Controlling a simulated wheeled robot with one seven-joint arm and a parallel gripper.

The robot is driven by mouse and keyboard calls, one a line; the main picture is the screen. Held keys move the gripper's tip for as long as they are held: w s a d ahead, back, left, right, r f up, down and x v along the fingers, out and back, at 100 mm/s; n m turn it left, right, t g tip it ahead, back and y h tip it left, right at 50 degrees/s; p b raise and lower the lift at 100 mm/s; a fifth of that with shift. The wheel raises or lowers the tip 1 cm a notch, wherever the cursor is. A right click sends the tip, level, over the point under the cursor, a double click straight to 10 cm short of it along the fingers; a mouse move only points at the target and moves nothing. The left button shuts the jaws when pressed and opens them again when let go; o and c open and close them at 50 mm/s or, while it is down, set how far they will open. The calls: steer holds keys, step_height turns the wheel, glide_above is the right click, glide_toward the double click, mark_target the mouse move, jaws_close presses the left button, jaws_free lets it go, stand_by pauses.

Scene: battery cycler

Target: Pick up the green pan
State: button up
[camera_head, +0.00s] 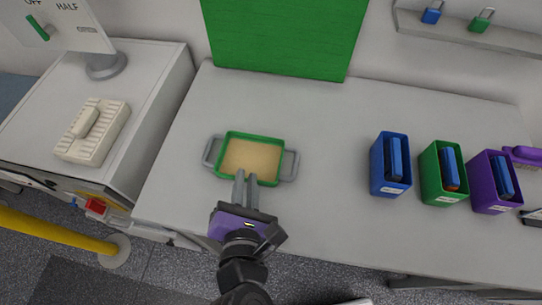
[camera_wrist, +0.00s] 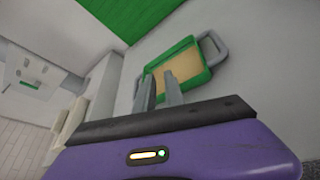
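The green pan (camera_head: 252,157) is a rectangular tray with a green rim, a tan inside and a grey handle at each end. It lies flat on the grey table (camera_head: 320,215). My gripper (camera_head: 246,180) is at the pan's near edge, its two grey fingers overlapping the near rim in the head view. In the wrist view the pan (camera_wrist: 188,48) is just beyond the fingertips (camera_wrist: 160,88). The fingers are apart with a gap between them and nothing held. Whether they touch the rim cannot be told.
Blue (camera_head: 377,178), green (camera_head: 429,172) and purple (camera_head: 481,185) bins holding blue items stand at the right. A green board (camera_head: 285,35) is behind the table. A white cabinet with a cream device (camera_head: 92,131) stands at the left. The table between pan and bins is clear.

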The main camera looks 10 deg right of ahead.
mark_target(281, 163)
steer(key=d+h, duration=0.1)
steer(key=s+d+f+n+h, duration=0.1)
steer(key=d, duration=0.1)
steer(key=d+n+g+h, duration=0.1)
steer(key=d, duration=0.1)
steer(key=shift+s+d+f, duration=0.15)
steer(key=shift+s+d, duration=0.1)
steer(key=shift+s, duration=0.15)
steer(key=shift+d+f+n, duration=0.1)
steer(key=shift+n, duration=0.3)
steer(key=shift+x, duration=3.9)
steer(key=shift+c, duration=0.2)
jaws_close()
